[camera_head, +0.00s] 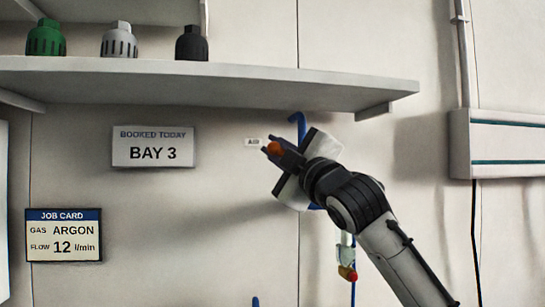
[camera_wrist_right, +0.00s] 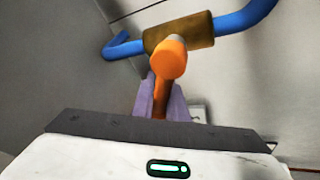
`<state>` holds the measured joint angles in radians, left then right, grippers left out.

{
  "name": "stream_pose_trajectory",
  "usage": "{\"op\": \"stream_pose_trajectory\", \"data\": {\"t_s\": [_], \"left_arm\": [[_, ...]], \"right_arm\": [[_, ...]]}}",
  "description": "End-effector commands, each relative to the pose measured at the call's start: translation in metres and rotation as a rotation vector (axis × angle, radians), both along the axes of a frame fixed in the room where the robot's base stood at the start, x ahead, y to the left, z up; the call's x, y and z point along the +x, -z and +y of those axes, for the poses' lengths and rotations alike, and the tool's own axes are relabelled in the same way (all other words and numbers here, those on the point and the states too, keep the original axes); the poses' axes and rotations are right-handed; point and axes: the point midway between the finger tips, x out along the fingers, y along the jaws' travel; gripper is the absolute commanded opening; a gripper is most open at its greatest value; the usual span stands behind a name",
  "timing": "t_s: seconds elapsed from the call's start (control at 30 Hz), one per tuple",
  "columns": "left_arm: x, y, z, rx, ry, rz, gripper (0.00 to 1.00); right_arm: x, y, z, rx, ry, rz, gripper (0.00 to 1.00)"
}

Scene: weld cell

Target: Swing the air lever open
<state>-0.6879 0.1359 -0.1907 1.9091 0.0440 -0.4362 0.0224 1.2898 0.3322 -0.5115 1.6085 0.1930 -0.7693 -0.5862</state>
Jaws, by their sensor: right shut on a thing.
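The air lever shows as an orange knob (camera_head: 274,148) at the tip of my right gripper (camera_head: 282,149), beside the small AIR label (camera_head: 252,142). In the right wrist view the orange lever (camera_wrist_right: 170,62) points toward the camera from a brass valve body (camera_wrist_right: 180,34) on a blue pipe (camera_wrist_right: 243,17). My right gripper is shut on the lever. Its fingers (camera_wrist_right: 160,98) show in the wrist view behind the lever's lower part. The gripper and wrist hide most of the valve in the head view. My left gripper is not in view.
A shelf (camera_head: 200,80) runs above the valve and carries green, grey and black capped parts at its left. A BAY 3 sign (camera_head: 153,147) and a job card (camera_head: 64,235) are on the wall. A second fitting (camera_head: 347,270) hangs below my wrist. A grey wall box (camera_head: 500,145) is at right.

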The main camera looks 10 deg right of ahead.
Motion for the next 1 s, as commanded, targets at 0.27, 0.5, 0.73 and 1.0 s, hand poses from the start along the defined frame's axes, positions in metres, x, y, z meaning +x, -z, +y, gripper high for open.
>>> {"op": "stream_pose_trajectory", "data": {"t_s": [0.27,0.5,0.73,1.0], "left_arm": [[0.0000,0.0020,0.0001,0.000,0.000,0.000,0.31],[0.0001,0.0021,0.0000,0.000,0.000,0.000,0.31],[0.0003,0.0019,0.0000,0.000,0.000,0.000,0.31],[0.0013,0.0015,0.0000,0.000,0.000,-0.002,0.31]], "right_arm": [[-0.0006,-0.0051,-0.0019,0.092,-0.006,0.000,0.00],[-0.0007,-0.0064,-0.0032,0.107,-0.004,-0.001,0.00],[-0.0008,-0.0066,-0.0031,0.105,-0.004,-0.002,0.00],[-0.0005,-0.0066,-0.0037,0.104,-0.002,-0.001,0.32]]}}
